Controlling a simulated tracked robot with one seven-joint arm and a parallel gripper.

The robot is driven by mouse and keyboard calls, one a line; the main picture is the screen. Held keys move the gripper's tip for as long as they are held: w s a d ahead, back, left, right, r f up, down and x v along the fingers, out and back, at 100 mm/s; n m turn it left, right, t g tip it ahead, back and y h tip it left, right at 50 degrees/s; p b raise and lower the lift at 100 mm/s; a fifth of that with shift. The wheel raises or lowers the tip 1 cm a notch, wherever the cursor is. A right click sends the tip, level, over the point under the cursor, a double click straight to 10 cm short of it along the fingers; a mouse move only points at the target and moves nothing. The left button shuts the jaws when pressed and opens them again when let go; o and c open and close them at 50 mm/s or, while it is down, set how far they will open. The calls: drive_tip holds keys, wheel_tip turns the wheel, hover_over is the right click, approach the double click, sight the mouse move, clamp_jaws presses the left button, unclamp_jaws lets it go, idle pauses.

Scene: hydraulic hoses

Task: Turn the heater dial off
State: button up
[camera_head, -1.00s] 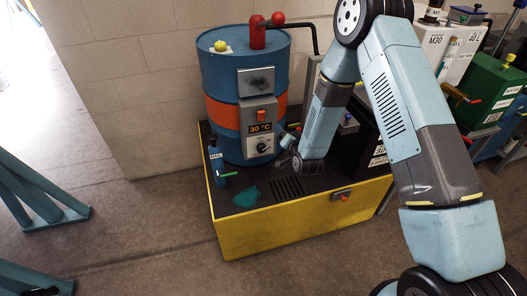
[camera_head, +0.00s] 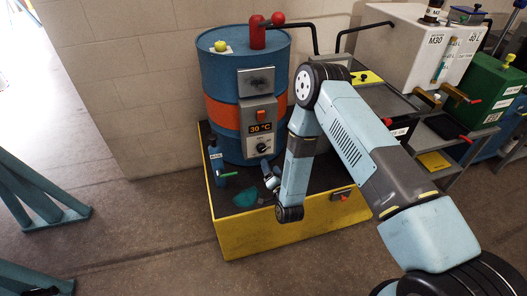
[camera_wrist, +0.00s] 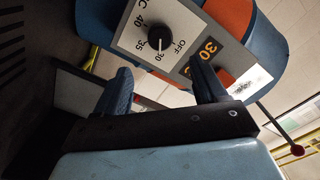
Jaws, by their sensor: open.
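The heater dial (camera_head: 263,148) is a black knob on a white plate on the front of the blue drum, below a display reading 30 °C. In the wrist view, the dial (camera_wrist: 160,38) has marks OFF, 30, 35 and 40 around it, and its pointer appears to face the 30 mark. My gripper (camera_head: 270,178) is just below the dial and in front of the drum. In the wrist view, my gripper (camera_wrist: 163,82) is open and empty, its fingers apart from the dial, which shows beyond the gap between them.
The blue drum (camera_head: 225,84) with an orange band stands on a yellow-sided platform (camera_head: 265,231). A shelf cart with a green canister (camera_head: 488,90) stands to the right.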

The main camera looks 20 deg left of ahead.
sight(263, 150)
drive_tip(key=x, duration=1.1)
drive_tip(key=shift+a, duration=0.1)
drive_tip(key=c, duration=1.1)
